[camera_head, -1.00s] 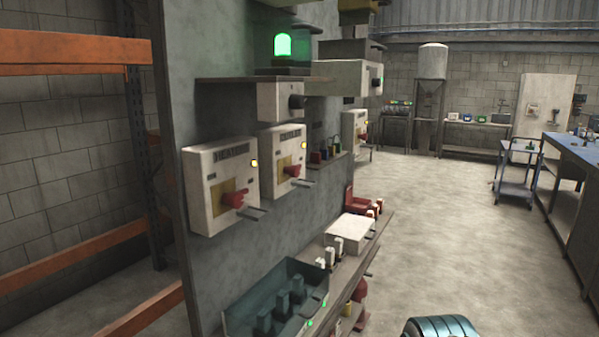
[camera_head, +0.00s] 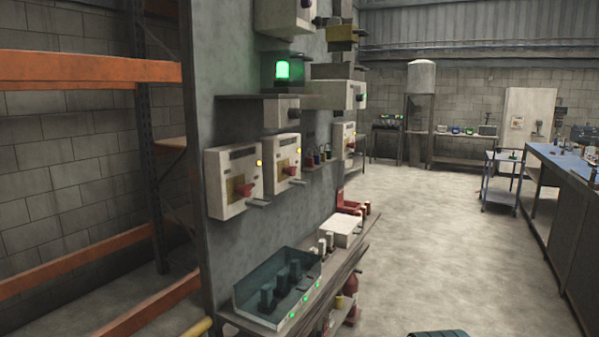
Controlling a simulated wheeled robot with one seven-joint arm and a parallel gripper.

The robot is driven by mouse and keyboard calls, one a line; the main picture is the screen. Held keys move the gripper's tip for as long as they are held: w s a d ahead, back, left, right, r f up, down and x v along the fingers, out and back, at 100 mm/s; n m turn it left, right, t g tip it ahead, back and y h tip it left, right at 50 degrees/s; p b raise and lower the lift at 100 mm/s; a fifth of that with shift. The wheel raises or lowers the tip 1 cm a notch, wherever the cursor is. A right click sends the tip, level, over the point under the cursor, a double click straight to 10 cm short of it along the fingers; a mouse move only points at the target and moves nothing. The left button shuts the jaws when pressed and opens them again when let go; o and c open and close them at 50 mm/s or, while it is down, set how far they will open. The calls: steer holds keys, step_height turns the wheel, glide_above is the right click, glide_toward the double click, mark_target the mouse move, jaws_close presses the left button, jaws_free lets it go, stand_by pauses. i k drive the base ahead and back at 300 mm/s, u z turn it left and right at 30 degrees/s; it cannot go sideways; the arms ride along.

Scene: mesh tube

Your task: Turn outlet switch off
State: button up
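Several pale wall boxes hang on the grey panel. The nearest box (camera_head: 213,185) has a red rotary handle (camera_head: 244,189) and a small yellow light. A second box (camera_head: 283,147) beside it has a similar red handle, and a third box (camera_head: 344,142) hangs farther back. Below, a teal open-fronted unit (camera_head: 262,313) holds several dark upright pieces and shows green lights on its front edge. The labels are too small to read, so I cannot tell which one is the outlet switch. My gripper is not in view.
A narrow shelf (camera_head: 337,264) juts from the panel and carries a white box (camera_head: 341,231). A green lamp (camera_head: 283,71) glows above. Orange racking (camera_head: 95,67) stands left. A cart (camera_head: 497,183) and a workbench (camera_head: 570,165) stand right. The middle floor is clear.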

mark_target(291, 171)
steer(key=z, duration=0.4)
steer(key=i, duration=1.15)
steer(key=z, duration=0.15)
